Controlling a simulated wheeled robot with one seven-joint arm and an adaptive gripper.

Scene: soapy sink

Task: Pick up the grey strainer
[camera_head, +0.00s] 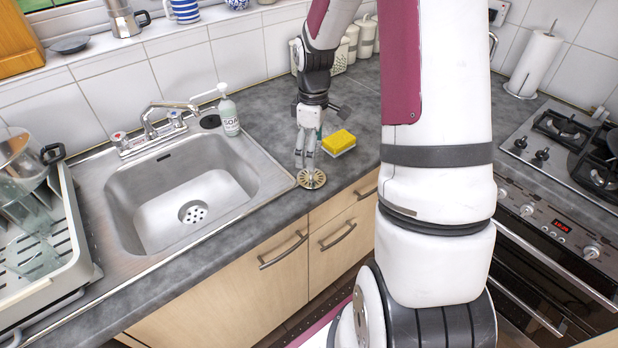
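The grey strainer (312,180) is a small round metal disc with slots, at the counter's front edge to the right of the sink. My gripper (305,164) points down right above it, with its fingertips at the strainer's back rim. The two fingers are close together with a narrow gap between them. I cannot tell whether they touch or grip the strainer, or whether it rests on the counter.
A yellow sponge (339,141) lies just right of my gripper. A soap bottle (229,116) stands behind the steel sink (240,181). A dish rack (75,245) is at the left, a gas hob (540,150) at the right.

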